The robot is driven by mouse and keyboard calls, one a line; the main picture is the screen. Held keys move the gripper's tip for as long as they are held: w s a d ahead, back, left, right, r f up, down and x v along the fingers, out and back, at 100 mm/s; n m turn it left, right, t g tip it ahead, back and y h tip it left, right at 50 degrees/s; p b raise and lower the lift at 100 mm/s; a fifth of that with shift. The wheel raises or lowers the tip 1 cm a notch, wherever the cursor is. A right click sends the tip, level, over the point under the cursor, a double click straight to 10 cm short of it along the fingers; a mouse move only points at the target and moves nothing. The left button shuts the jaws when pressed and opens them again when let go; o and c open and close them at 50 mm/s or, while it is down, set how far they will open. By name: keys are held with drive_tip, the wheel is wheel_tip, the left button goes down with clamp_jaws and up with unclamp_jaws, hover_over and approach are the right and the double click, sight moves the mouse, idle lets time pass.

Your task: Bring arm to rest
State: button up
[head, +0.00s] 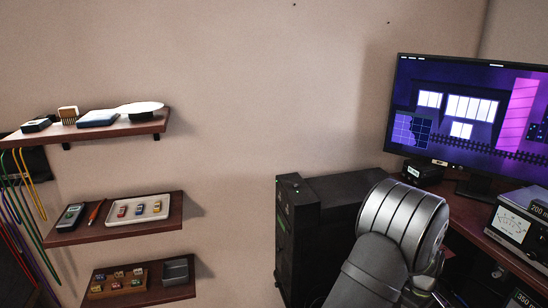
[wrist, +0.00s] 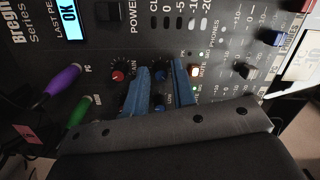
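In the wrist view my gripper (wrist: 161,68) has two blue fingers, set apart with a visible gap between them. They point at a dark mixer panel (wrist: 145,40). Small blue knobs (wrist: 158,76) show in the gap, with dark space on both sides, so the fingers do not appear closed on them. I cannot tell how far the fingertips are from the panel. In the head view my arm (head: 395,235) reaches toward the desk on the right; the gripper itself is hidden there.
A red knob (wrist: 118,76) sits left of the fingers. Purple (wrist: 62,80) and green (wrist: 78,110) plugs stick out farther left. In the head view, a monitor (head: 470,115) and a meter box (head: 515,222) stand on the right desk. Wall shelves (head: 75,135) are at left.

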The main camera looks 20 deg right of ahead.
drive_tip(key=m, duration=0.3)
drive_tip(key=shift+m, duration=0.4)
drive_tip(key=m, duration=0.3)
drive_tip(key=shift+s+m+y, duration=0.1)
drive_tip(key=shift+m+y, duration=0.2)
drive_tip(key=shift+y, duration=0.1)
drive_tip(key=m+t, duration=0.1)
drive_tip(key=m, duration=0.2)
drive_tip(key=shift+m, duration=0.4)
drive_tip(key=shift+s+m, duration=0.1)
drive_tip(key=shift+m, duration=1.8)
